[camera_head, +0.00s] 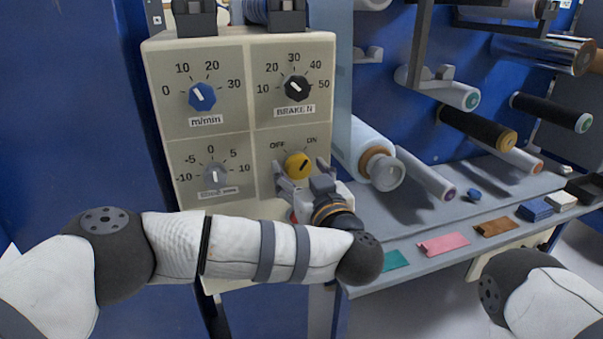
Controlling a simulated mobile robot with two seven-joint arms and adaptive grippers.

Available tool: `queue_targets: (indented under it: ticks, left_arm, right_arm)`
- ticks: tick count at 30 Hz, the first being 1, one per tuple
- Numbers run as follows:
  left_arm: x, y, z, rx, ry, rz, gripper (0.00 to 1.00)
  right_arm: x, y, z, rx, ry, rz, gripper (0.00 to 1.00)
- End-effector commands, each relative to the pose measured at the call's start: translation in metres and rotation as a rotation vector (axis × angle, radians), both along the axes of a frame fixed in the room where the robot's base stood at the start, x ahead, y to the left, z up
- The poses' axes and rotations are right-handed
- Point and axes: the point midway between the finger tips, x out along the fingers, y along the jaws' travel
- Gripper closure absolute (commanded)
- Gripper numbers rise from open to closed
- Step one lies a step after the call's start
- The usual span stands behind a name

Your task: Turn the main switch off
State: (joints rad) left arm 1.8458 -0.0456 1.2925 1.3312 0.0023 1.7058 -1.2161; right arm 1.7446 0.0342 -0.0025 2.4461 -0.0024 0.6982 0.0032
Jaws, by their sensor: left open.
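The main switch is a yellow round knob (298,164) at the lower right of the beige control panel (240,140), with OFF printed at its upper left and ON at its upper right. Its dark mark appears to slant up to the right, toward ON. My left gripper (302,176) is at the knob, just in front of and below it, with its fingers spread to either side. I cannot tell whether the fingers touch the knob. The gripper hides the panel area below the knob. My right arm shows at the lower right, but its gripper is out of view.
The panel also has a blue m/min dial (202,96), a black brake dial (296,88) and a grey dial (215,173). Film rollers, including a white roll (366,145), stand to the right. A grey shelf (420,215) holds coloured pieces, including a pink one (443,244).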

Motion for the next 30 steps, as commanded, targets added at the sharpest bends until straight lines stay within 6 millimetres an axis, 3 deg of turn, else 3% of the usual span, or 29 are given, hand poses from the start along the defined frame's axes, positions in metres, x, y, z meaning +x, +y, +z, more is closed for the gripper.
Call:
queue_targets:
  ticks: [5, 11, 21, 30]
  left_arm:
    - [0.000, 0.000, 0.001, 0.000, 0.000, 0.000, 0.40]
    - [0.000, 0.000, 0.000, 0.000, 0.000, 0.000, 0.85]
    - [0.000, 0.000, 0.002, -0.028, -0.011, -0.001, 0.86]
    - [-0.001, 0.000, 0.007, -0.208, -0.075, -0.001, 0.86]
  right_arm:
    - [0.000, 0.000, 0.000, 0.000, -0.001, 0.000, 0.60]
    - [0.000, 0.000, 0.000, 0.000, -0.001, 0.000, 0.60]
    - [0.003, 0.000, 0.004, 0.001, -0.011, 0.000, 0.60]
    - [0.017, 0.000, 0.019, 0.000, -0.057, -0.002, 0.60]
